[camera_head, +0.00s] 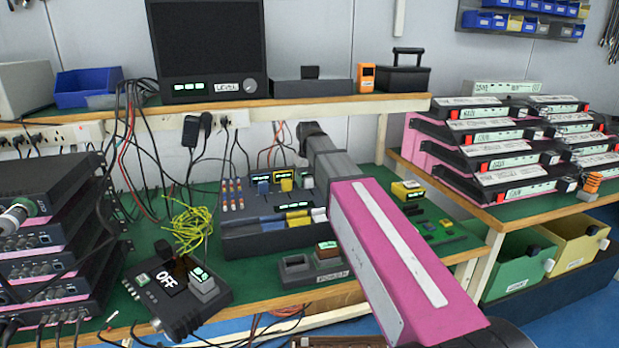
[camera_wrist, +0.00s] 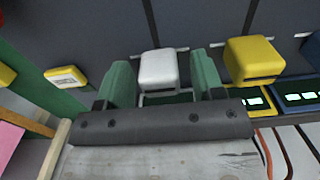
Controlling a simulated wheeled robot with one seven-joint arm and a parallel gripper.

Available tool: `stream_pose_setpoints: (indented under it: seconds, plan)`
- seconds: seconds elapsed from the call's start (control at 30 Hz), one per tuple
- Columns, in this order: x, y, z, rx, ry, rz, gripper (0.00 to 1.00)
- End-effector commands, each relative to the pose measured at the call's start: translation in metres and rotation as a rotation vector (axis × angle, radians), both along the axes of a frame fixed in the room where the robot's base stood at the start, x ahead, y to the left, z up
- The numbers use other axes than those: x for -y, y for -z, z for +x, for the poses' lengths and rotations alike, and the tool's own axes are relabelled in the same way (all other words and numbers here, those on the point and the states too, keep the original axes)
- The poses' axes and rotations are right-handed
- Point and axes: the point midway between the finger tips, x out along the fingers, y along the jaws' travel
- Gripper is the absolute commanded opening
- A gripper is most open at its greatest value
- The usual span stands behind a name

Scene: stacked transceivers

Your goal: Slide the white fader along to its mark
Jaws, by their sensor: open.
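In the wrist view the white fader (camera_wrist: 158,70) stands on the dark panel (camera_wrist: 215,22). My gripper (camera_wrist: 161,76) is open, with one green finger on each side of the white fader. Small gaps show between the fingers and the cap. A thin pale mark line (camera_wrist: 182,48) crosses the panel by the cap's upper edge; the cap hides part of it. In the head view my arm covers part of the fader box (camera_head: 235,247), and I cannot make out my fingers there.
A yellow fader (camera_wrist: 250,62) stands close to the right of my gripper, with lit displays (camera_wrist: 300,98) below it. A yellow box (camera_wrist: 66,77) lies to the left on the green mat. Yellow-green wires (camera_head: 190,228) and a black OFF box (camera_head: 180,295) are left of the fader box.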

Motion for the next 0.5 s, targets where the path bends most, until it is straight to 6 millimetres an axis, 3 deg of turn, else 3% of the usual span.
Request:
stream_pose_setpoints:
  seconds: [0.2,0.37,0.5]
  plan:
    - [0.0000,0.0003,0.0001,0.000,0.000,0.000,0.62]
    - [0.0000,0.0003,0.0001,0.000,0.000,0.000,0.11]
    - [0.0000,0.0003,-0.0003,0.000,0.000,0.000,0.11]
